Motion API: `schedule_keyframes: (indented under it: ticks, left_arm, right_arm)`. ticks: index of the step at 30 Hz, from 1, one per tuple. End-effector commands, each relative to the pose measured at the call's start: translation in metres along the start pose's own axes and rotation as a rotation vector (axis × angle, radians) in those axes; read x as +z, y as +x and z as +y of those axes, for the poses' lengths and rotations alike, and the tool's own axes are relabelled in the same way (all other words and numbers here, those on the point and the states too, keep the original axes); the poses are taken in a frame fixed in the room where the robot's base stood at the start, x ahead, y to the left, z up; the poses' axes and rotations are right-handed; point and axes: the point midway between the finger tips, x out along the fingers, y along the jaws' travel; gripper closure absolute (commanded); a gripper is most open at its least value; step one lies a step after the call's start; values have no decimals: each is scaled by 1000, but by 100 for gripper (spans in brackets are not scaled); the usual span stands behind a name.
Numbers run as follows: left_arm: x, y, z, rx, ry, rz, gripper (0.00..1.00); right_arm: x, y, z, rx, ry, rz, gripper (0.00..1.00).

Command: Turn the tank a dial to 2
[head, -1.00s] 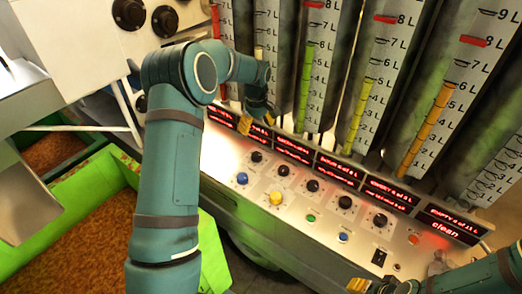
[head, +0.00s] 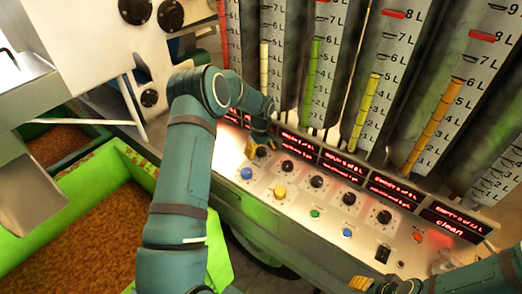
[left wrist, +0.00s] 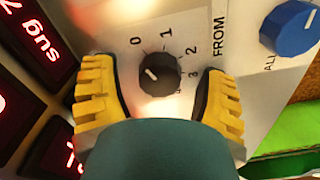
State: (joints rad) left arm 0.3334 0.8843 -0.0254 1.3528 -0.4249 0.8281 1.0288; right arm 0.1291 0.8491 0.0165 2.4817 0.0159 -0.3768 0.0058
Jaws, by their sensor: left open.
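A black dial (left wrist: 160,73) with a white pointer line sits on the pale panel in the left wrist view. Numbers 0 to 3 are printed around it, with another partly hidden. The pointer is directed up and left, roughly towards the 0. In the head view this dial (head: 262,152) is the leftmost of a row of black dials. My left gripper (head: 256,147) is over it, and in the left wrist view its yellow-padded fingers (left wrist: 160,100) are open, one either side, apart from the dial. My right gripper (head: 375,286) is partly cut off at the bottom edge.
A blue knob (left wrist: 289,28) is beside the dial, and a yellow button (head: 279,192) is farther along the panel. Red displays (head: 333,160) run behind the dials. Tall level gauges (head: 387,60) stand behind them. A green bin (head: 130,155) is at the left.

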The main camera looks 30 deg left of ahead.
Motion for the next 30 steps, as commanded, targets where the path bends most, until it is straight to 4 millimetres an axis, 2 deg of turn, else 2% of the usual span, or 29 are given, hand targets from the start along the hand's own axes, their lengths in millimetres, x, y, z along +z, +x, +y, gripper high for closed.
schedule_keyframes:
  ticks: [5, 8, 9, 11, 12, 23, 30]
  left_arm:
    - [0, 0, 0, 0, 0, 0, 27]
    - [0, 0, 0, 0, 0, 0, 58]
    - [0, 0, 0, 0, 0, 0, 72]
    - [0, 0, 0, 0, 0, 0, 93]
    - [0, 0, 0, 0, 0, 0, 99]
    - [0, 0, 0, 0, 45, 0, 100]
    - [0, 1, 0, 0, 192, 1, 100]
  right_arm:
    - [0, 0, 0, 0, 0, 0, 53]
    - [0, 0, 0, 0, 0, 0, 53]
    - [0, 0, 0, 0, 0, 0, 53]
    - [0, 0, 0, 0, 0, 0, 53]
    - [0, 0, 0, 0, 0, 0, 53]
    - [0, 3, 1, 0, 0, 0, 53]
    - [2, 9, 3, 1, -1, -3, 53]
